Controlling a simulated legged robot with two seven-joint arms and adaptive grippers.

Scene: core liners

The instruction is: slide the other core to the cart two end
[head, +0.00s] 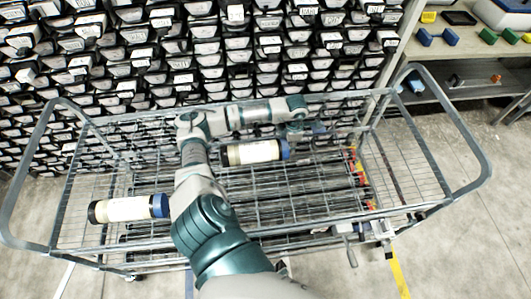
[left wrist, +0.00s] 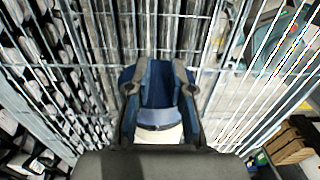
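Two cores with white bodies and blue ends lie in the wire cart (head: 75,150). One core (head: 128,208) is at the left front. The other core (head: 252,152) is near the middle, its blue end to the right. My left gripper (head: 312,131) is beside that blue end, at the far end of my arm. In the left wrist view my left gripper (left wrist: 160,85) has a finger on each side of the core's blue end (left wrist: 158,98). A little of the white body shows nearer the palm. Whether the fingers press on it cannot be told. My right gripper is not in view.
A rack of labelled black trays (head: 140,55) stands close behind the cart. A shelf (head: 455,60) with small coloured items is at the back right. The cart's wire floor looks free to the right of the middle core.

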